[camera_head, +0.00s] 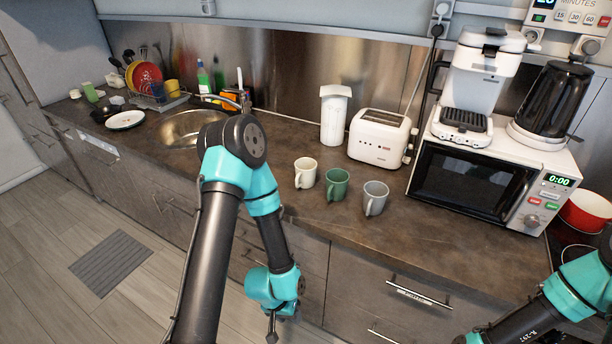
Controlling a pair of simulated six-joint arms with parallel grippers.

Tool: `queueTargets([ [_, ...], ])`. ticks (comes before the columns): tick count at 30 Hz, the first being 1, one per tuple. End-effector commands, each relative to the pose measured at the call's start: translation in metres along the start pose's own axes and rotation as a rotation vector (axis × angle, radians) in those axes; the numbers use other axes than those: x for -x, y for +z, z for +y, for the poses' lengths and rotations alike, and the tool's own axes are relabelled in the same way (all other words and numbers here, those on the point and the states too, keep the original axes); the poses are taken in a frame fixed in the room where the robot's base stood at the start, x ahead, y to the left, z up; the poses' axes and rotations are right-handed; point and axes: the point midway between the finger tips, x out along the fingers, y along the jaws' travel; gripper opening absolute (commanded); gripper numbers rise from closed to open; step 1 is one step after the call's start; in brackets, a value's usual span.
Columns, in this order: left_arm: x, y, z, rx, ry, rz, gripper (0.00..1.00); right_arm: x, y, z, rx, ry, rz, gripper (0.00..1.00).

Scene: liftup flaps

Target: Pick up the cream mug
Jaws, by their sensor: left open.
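The cream mug (305,173) stands upright on the dark countertop, leftmost in a row of three mugs. A green mug (337,185) is just to its right, and a grey mug (375,198) is right of that. My left gripper (272,327) hangs low in front of the drawers, below the counter edge and well away from the mugs. It is open, small in view and partly hidden by my arm. No mug is held in it. My right arm enters at the lower right, and its gripper is outside the picture.
A white toaster (379,138) and a white canister (334,115) stand behind the mugs. A microwave (487,178) with a coffee maker (478,80) and kettle (552,105) on it is at right. The sink (188,127) is at left. Bare countertop (345,225) lies before the mugs.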

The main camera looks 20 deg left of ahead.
Motion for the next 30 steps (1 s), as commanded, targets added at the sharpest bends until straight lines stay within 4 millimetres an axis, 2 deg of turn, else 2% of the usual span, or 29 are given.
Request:
queueTargets([
  [5,0.0000,0.0000,0.0000,0.000,0.000,0.000,0.43,0.0000,0.0000,0.0000,0.000,0.000,0.000,0.43],
  [23,0.0000,0.0000,0.0000,0.000,0.000,0.000,1.00,0.0000,0.0000,0.0000,0.000,0.000,0.000,0.43],
  [30,0.0001,-0.0009,0.0009,-0.006,0.000,0.000,1.00,0.0000,0.0000,0.0000,0.000,0.000,0.000,0.43],
])
